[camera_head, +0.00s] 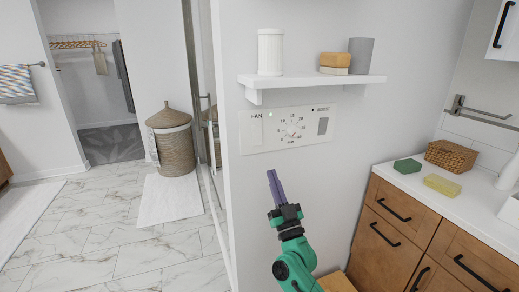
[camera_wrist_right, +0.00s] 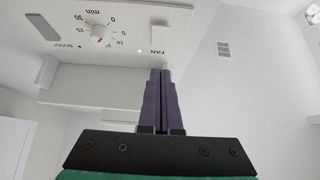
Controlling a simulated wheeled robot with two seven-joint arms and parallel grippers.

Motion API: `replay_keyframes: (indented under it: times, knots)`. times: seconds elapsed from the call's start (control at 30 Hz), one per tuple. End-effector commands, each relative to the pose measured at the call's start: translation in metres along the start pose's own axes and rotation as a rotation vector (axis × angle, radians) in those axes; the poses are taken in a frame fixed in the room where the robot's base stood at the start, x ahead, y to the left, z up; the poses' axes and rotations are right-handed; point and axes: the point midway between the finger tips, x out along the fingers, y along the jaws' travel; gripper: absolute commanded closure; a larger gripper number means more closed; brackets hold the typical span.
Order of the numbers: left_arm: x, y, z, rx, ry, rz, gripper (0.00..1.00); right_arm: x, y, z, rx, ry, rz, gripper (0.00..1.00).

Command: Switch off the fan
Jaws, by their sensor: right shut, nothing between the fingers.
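The white fan control panel (camera_head: 274,143) is on the wall below a shelf. It has a FAN rocker switch (camera_head: 256,131) at its left, a round timer dial (camera_head: 292,129) in the middle and a grey BOOST switch (camera_head: 323,126) at its right. My right gripper (camera_head: 271,174) is shut and empty, just below the panel's left part and apart from the switch in the head view. In the right wrist view, turned upside down, the fingertips (camera_wrist_right: 161,71) point toward the FAN switch (camera_wrist_right: 160,38). A small green light (camera_wrist_right: 140,51) is lit beside it. My left gripper is out of view.
The shelf (camera_head: 360,79) above the panel holds a white ribbed cup (camera_head: 270,52), stacked blocks (camera_head: 334,60) and a grey cup (camera_head: 361,55). A wooden counter unit (camera_head: 410,205) stands at right. A glass edge is left of the wall.

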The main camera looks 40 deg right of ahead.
Motion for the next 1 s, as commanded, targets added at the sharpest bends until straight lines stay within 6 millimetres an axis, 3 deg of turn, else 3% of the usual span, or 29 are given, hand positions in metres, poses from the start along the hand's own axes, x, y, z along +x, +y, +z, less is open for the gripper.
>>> replay_keyframes:
  times: [0.4, 0.63, 1.0]
  knots:
    - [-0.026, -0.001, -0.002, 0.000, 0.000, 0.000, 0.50, 0.090, 0.000, 0.001, -0.003, 0.002, -0.003, 1.00]
    - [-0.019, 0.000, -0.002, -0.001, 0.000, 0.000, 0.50, 0.110, 0.000, 0.026, -0.002, 0.000, -0.002, 1.00]
    - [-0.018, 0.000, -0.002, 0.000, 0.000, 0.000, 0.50, 0.111, 0.000, 0.029, -0.001, 0.002, 0.000, 1.00]
